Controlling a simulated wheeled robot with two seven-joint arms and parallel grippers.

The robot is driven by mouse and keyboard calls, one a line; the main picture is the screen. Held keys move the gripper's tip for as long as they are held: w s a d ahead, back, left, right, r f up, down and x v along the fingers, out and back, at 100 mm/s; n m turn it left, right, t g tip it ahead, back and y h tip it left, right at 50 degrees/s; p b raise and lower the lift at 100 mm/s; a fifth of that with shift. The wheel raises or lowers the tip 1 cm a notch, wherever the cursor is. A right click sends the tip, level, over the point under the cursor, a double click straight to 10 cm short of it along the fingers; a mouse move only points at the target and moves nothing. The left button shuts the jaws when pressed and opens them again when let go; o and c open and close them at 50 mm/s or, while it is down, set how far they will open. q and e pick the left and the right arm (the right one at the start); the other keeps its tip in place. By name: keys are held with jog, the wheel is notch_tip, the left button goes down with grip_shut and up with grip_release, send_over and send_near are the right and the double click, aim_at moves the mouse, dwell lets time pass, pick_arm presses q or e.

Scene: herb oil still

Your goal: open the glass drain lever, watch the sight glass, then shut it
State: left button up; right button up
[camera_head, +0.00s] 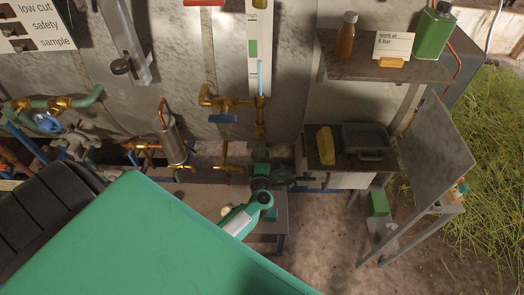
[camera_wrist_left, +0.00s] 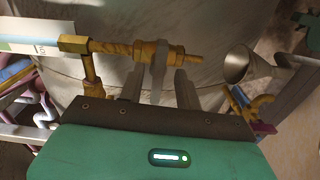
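The sight glass (camera_head: 261,78) is a thin pale-blue upright tube in front of a white scale board, with brass fittings (camera_head: 260,104) below it. In the left wrist view the sight glass (camera_wrist_left: 28,44) lies at the left, leading into a brass valve (camera_wrist_left: 110,47). A grey drain lever (camera_wrist_left: 158,68) sticks out from that valve. My left gripper (camera_wrist_left: 158,90) is open, with one finger on each side of the lever and small gaps visible. In the head view my left gripper (camera_head: 261,152) is just below the brass fittings, which it partly hides. My right gripper is not in view.
A blue-handled valve (camera_head: 222,118) on brass pipe sits close left of the sight glass. A metal cylinder (camera_head: 170,140) hangs further left. A funnel-shaped metal piece (camera_wrist_left: 238,64) is right of the fingers. A shelf (camera_head: 360,67) with bottles and a bench (camera_head: 350,160) stand to the right.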

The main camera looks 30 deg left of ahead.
pick_arm(q)
jog(key=b+v, duration=0.3)
jog(key=v, duration=0.9)
jog(key=shift+d+f, duration=0.15)
jog(key=s+d+f+m+g+h, duration=0.1)
jog(key=s+d+f+m+h, duration=0.2)
jog(key=f+m, duration=0.5)
jog(key=s+d+f+m+g+h, duration=0.2)
jog(key=s+d+f+m+h, duration=0.15)
jog(key=f, duration=0.85)
jog(key=s+d+f+m+g+h, duration=0.1)
jog(key=s+d+f+m+h, duration=0.15)
jog(key=f+m, duration=0.55)
jog(key=s+a+f+m+g, duration=0.2)
jog(key=s+f+g, duration=0.1)
jog(key=s+f, duration=0.4)
jog(key=s+a+f+m+g, duration=0.2)
jog(key=s+f, duration=0.4)
jog(key=s, duration=0.6)
jog(key=s+a+f+m+g, duration=0.2)
jog(key=s+a+f+g, duration=0.2)
jog(key=s+f, duration=0.3)
jog(key=s+g, duration=0.1)
jog(key=s, duration=0.2)
jog(key=shift+s+f+m, duration=0.25)
jog(key=shift+f+m, duration=0.05)
jog(key=shift+m, duration=0.05)
jog(key=shift+s, duration=0.1)
